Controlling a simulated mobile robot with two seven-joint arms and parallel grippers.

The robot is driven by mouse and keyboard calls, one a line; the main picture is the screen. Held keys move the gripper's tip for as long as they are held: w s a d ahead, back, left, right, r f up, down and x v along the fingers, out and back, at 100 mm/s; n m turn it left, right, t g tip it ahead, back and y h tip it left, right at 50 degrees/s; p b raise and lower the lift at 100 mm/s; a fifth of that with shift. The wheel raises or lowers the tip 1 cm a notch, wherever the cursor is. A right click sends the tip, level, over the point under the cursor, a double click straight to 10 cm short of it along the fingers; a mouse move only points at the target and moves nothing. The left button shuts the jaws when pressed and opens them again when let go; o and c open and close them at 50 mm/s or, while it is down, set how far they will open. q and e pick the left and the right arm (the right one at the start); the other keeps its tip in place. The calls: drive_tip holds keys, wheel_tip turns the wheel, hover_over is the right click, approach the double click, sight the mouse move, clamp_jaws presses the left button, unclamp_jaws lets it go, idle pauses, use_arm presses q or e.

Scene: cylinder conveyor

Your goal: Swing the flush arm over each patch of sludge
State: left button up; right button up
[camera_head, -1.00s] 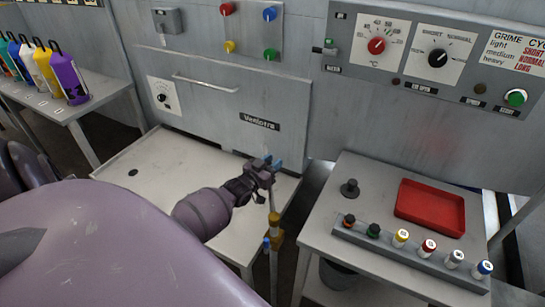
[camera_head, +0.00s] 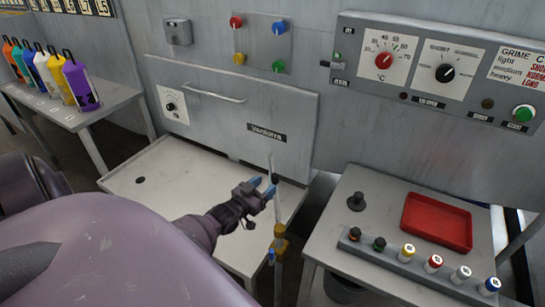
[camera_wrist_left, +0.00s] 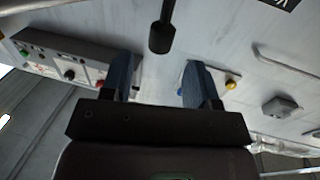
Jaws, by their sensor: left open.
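My left gripper (camera_head: 265,184) has blue fingers and is open in the head view, over the front right of the pale sink top (camera_head: 185,168). The grip is right at my fingertips. In the left wrist view the black grip (camera_wrist_left: 161,38) hangs beyond the gap between the open blue fingers (camera_wrist_left: 160,82), and nothing is clasped. I cannot make out any sludge patch. My right gripper is not in view.
A side table at right holds a red tray (camera_head: 437,222), a black knob (camera_head: 356,202) and a rack (camera_head: 410,268) of several capped vials. Several coloured bottles (camera_head: 80,82) stand on a shelf at left. A grey control panel (camera_head: 440,70) is behind.

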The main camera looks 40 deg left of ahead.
use_arm(q)
drive_tip(key=shift+s, duration=1.65)
